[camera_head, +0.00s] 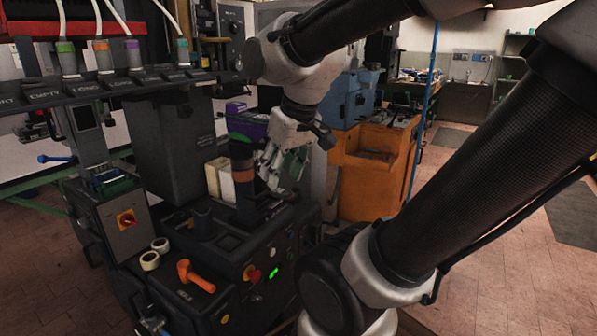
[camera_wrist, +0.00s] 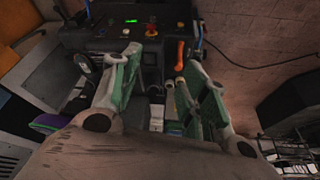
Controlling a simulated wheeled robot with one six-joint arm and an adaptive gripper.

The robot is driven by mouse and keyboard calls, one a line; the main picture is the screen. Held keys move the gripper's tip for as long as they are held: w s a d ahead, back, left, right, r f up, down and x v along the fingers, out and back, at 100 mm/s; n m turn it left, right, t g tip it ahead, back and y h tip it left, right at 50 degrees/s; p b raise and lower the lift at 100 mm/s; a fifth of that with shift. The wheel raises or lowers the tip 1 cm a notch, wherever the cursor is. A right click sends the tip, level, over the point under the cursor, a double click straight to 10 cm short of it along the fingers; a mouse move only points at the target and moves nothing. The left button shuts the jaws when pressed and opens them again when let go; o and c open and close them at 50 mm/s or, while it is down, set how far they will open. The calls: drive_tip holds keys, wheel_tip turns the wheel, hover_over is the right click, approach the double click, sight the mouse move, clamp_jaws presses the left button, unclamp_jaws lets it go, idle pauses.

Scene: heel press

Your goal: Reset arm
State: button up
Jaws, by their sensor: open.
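My gripper (camera_head: 282,165) is at the end of my arm, pointing down over the back right part of the dark heel press (camera_head: 190,275). In the wrist view my gripper (camera_wrist: 158,98) has its two green-padded fingers spread apart, with nothing between them. The press's front panel carries a red button (camera_head: 254,275) and a lit green display (camera_head: 273,273).
A labelled overhead bar (camera_head: 110,85) with hoses crosses the upper left. An orange cabinet (camera_head: 375,180) stands behind my gripper. Open floor (camera_head: 480,240) lies to the right.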

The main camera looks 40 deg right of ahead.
drive_tip(key=s, duration=0.3)
drive_tip(key=s+r, duration=0.1)
drive_tip(key=shift+s+d, duration=0.25)
drive_tip(key=shift+s, duration=0.15)
